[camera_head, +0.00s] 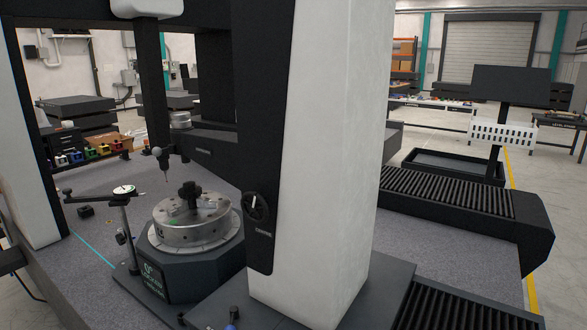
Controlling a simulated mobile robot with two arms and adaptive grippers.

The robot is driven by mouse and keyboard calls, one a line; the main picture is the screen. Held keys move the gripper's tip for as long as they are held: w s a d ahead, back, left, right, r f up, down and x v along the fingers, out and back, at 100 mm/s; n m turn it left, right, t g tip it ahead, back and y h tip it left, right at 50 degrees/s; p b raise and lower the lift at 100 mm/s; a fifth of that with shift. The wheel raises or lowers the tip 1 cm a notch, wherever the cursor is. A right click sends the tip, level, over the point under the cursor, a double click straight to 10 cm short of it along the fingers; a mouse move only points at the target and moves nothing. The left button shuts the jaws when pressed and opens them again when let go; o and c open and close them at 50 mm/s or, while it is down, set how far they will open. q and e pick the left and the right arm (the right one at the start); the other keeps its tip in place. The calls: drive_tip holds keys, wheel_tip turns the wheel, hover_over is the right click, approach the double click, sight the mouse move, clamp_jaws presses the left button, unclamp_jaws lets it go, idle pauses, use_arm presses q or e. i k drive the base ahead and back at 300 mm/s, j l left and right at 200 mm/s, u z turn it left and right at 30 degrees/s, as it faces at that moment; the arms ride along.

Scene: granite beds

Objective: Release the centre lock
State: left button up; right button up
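A round metal workpiece or chuck (190,232) sits on a dark faceted rotary base (215,262) on the granite bed. A dark knob (188,188) stands upright at the centre of its top face; it may be the centre lock, but I cannot tell its setting. A dark round handwheel with a pale pointer (256,206) is on the black face of the white column. Neither of my grippers is in view.
A dial gauge (124,190) on a stand is left of the base. A thin probe (162,160) hangs above the bed, behind the workpiece. The white column (330,150) blocks the middle. A roller conveyor (450,190) is at right. Coloured blocks (90,152) line the back left.

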sight(157, 152)
drive_tip(key=i+j, duration=0.15)
drive_tip(key=j, duration=0.2)
drive_tip(key=i+j+z, duration=0.15)
drive_tip(key=j, duration=0.25)
drive_tip(key=i+j, duration=0.15)
drive_tip(key=j, duration=0.2)
drive_tip(key=i+j+z, duration=0.1)
drive_tip(key=j, duration=0.3)
drive_tip(key=i+j, duration=0.15)
drive_tip(key=j, duration=0.2)
drive_tip(key=i+j+z, duration=0.15)
drive_tip(key=j, duration=0.25)
drive_tip(key=k, duration=0.05)
